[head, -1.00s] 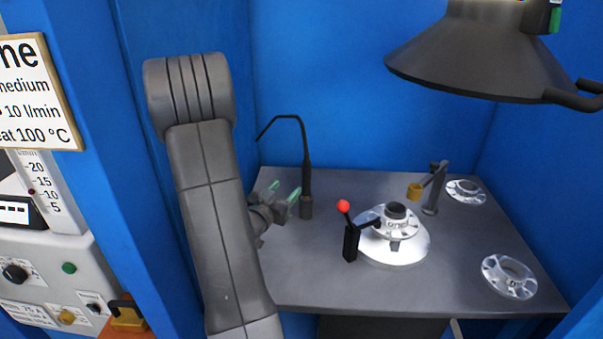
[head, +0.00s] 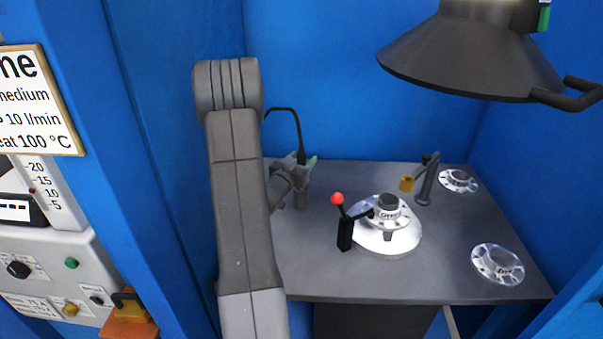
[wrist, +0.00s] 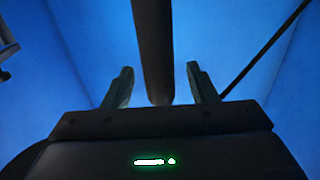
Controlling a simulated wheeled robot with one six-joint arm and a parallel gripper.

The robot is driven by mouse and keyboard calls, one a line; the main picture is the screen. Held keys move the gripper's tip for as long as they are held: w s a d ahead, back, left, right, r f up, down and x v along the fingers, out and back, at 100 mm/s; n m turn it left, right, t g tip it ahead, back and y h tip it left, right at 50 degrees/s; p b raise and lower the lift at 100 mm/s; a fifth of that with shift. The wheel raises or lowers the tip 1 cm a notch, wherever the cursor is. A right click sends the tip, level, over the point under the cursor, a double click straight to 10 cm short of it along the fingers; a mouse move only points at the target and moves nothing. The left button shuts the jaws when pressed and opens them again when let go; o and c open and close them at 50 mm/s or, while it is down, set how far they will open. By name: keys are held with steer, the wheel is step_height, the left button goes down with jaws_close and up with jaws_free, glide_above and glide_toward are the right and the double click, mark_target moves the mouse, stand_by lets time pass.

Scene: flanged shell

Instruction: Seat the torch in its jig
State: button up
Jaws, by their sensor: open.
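The torch (head: 301,157) is a dark upright rod with a thin curved hose at its top, standing at the left back of the grey table. My gripper (head: 295,163) is at the torch, its pale green fingers open. In the wrist view the dark torch body (wrist: 153,50) runs between the two open fingers (wrist: 160,88), with a gap showing on each side. The torch's lower part is partly hidden by my gripper.
A white round fixture with a flanged part (head: 388,212) sits mid-table, with a red-knobbed lever (head: 338,199) at its left. A dark hood (head: 470,55) hangs above; blue walls enclose the table.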

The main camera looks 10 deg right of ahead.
jaws_close()
steer(key=shift+w, duration=0.1)
steer(key=shift+r, duration=0.1)
